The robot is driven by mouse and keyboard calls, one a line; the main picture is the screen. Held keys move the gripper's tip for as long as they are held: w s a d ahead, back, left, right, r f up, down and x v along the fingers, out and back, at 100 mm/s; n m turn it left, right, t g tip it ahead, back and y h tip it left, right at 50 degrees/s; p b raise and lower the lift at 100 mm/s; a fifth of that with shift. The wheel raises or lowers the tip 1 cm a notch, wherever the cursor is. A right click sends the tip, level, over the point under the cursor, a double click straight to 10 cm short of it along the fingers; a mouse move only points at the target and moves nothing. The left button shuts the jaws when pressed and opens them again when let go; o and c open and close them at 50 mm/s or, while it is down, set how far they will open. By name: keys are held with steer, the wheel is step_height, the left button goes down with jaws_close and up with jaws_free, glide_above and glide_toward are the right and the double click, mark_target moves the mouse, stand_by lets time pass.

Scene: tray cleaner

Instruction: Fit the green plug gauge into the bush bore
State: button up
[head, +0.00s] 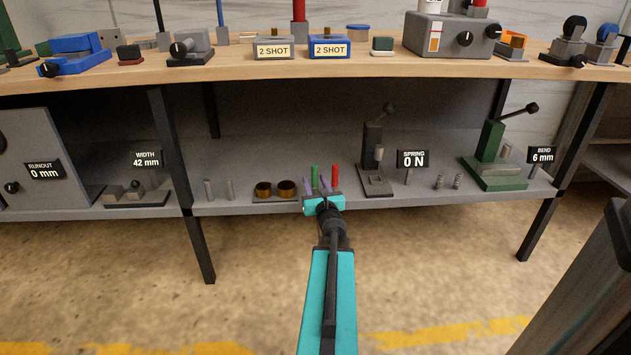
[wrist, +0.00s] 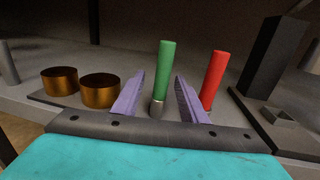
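The green plug gauge (wrist: 164,72) stands upright on the lower shelf, its green handle up and a metal end below. It also shows in the head view (head: 314,176). My gripper (wrist: 160,92) is open, with its purple fingers on either side of the green gauge and gaps showing on both sides. In the head view my gripper (head: 316,187) is at the shelf's front edge. Two bronze bushes (wrist: 100,91) (wrist: 60,81) stand on a flat plate to the left, their bores facing up. They also show in the head view (head: 286,187).
A red-handled gauge (wrist: 213,80) stands just right of my right finger. A dark spring tester (head: 372,160) stands further right. Grey pins (head: 209,190) stand left of the bushes. The wooden worktop (head: 240,70) overhangs the shelf (head: 240,207).

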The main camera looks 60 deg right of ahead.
steer(key=shift+f+b+x, duration=0.2)
steer(key=shift+b+x, duration=0.3)
steer(key=shift+x, duration=0.65)
steer(key=shift+b+x, duration=0.4)
steer(key=shift+x, duration=1.05)
steer(key=shift+s, duration=0.1)
steer(key=shift+c, duration=0.3)
steer(key=shift+r, duration=0.1)
jaws_close()
